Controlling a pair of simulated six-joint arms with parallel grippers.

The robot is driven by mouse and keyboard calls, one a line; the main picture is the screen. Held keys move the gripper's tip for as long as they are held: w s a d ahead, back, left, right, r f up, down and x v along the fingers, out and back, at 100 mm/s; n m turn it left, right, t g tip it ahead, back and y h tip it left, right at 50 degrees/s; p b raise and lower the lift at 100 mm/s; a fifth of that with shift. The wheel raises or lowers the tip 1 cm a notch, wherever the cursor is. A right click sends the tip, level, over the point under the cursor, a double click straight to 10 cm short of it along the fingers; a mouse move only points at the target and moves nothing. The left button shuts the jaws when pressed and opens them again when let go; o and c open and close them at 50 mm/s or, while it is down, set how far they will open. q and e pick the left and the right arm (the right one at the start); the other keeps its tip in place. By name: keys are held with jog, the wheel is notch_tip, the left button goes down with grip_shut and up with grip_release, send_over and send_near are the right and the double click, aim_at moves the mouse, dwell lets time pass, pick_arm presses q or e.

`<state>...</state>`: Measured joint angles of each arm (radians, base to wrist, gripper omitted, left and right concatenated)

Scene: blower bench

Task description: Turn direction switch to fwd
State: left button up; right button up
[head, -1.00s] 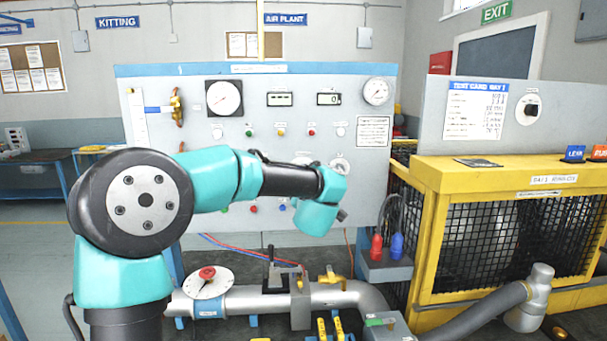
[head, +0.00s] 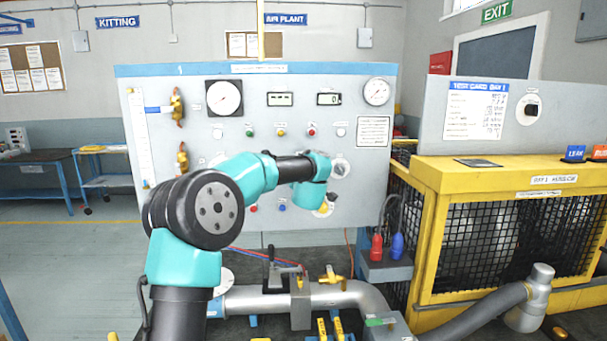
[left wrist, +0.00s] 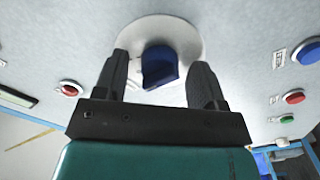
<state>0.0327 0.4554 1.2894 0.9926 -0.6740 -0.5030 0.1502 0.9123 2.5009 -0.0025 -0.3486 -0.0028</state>
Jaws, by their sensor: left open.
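A blue knob (left wrist: 160,68) on a round white plate (left wrist: 190,35) is mounted on the grey panel in the left wrist view. I cannot read a marking that names it or shows its setting. My left gripper (left wrist: 159,75) is open, with one dark finger on each side of the knob. Whether the fingers touch it I cannot tell. In the head view my left arm reaches to the panel (head: 350,215), and its wrist hides the fingers. A round white dial (head: 341,168) shows beside the wrist, and another dial shows partly below it. My right gripper is not in view.
Near the knob in the left wrist view are a red button (left wrist: 70,88), another red button (left wrist: 294,97) and a green one (left wrist: 287,118). Pipework (head: 340,295) lies below the panel, and a yellow cage (head: 428,225) stands on the right.

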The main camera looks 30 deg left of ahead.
pick_arm(q)
jog(key=shift+c, duration=0.5)
jog(key=c, duration=0.8)
jog(key=shift+n, duration=0.4)
jog(key=n, duration=0.8)
